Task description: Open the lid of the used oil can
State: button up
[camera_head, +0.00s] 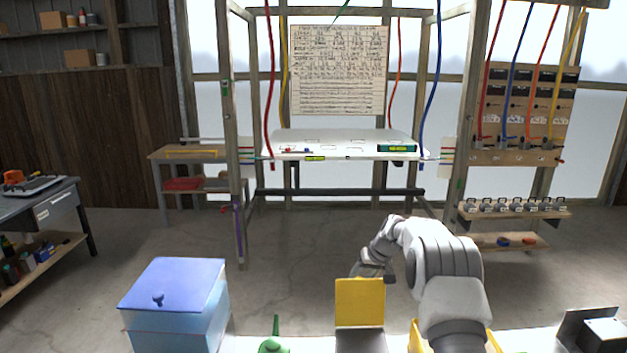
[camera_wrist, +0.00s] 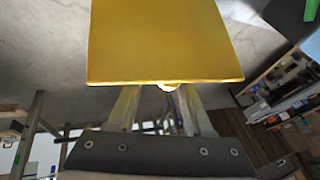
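A yellow lid (camera_head: 360,303) stands upright at the back of a dark grey can (camera_head: 360,341) at the bottom of the head view. I take this for the used oil can; no label is readable. My gripper (camera_head: 372,272) is just behind the raised lid, partly hidden by it. In the wrist view the yellow lid (camera_wrist: 165,40) fills the top middle, just beyond my fingertips (camera_wrist: 160,92). A small pale knob (camera_wrist: 168,87) shows at its near edge. The fingers look apart, with nothing clearly held between them. Whether they touch the lid I cannot tell.
A blue box (camera_head: 175,325) with a knobbed lid stands left, and a green spouted item (camera_head: 273,346) sits between. Part of a yellow container (camera_head: 415,337) shows beside my arm. A dark box (camera_head: 590,332) is at right. The floor beyond is clear up to the white bench (camera_head: 330,150).

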jog(key=shift+a+r, duration=0.15)
jog(key=shift+r, duration=0.05)
dwell(0.3)
notch_tip(320, 180, up, 8)
jog(key=p, duration=0.3)
jog(key=shift+p, duration=0.3)
